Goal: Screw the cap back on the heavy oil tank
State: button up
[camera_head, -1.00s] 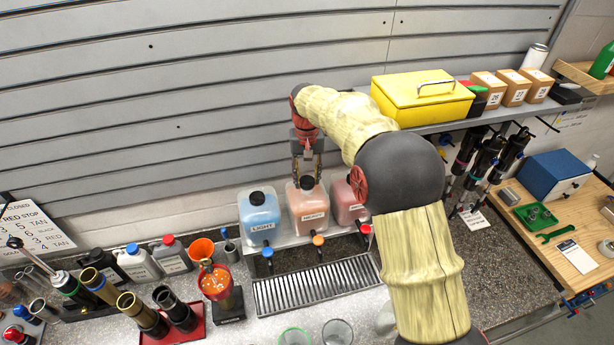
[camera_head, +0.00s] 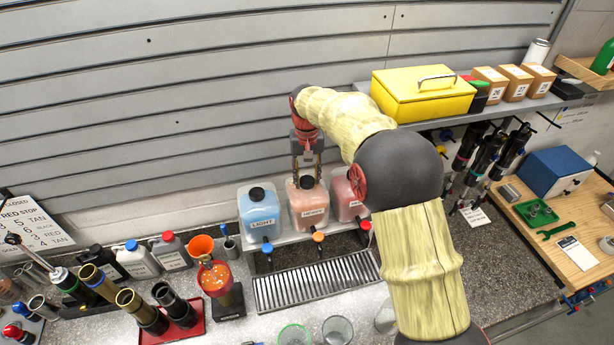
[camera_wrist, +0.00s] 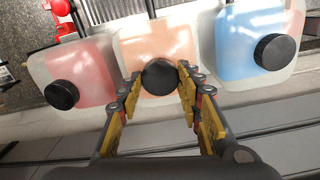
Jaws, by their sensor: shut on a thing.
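The heavy oil tank (camera_head: 308,205) is the middle of three translucent tanks, filled with pinkish-orange fluid and labelled HEAVY. It also shows in the wrist view (camera_wrist: 150,45). Its black cap (camera_wrist: 160,77) is at the tank's top, between my fingertips. My gripper (camera_head: 307,178) points down over this tank and is shut on the cap; it also shows in the wrist view (camera_wrist: 159,85). The cap looks seated at the opening, but I cannot tell whether its thread is engaged, as the cap hides the neck.
The blue LIGHT tank (camera_head: 259,215) and a red tank (camera_head: 347,200) stand close on either side, both capped. A metal drip grate (camera_head: 315,284) lies in front. A shelf with a yellow toolbox (camera_head: 422,95) is at the right. Bottles and an orange funnel (camera_head: 201,247) stand left.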

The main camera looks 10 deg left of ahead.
jog(key=shift+f, duration=0.35)
dwell(0.5)
jog(key=o, duration=0.7)
jog(key=shift+o, duration=0.6)
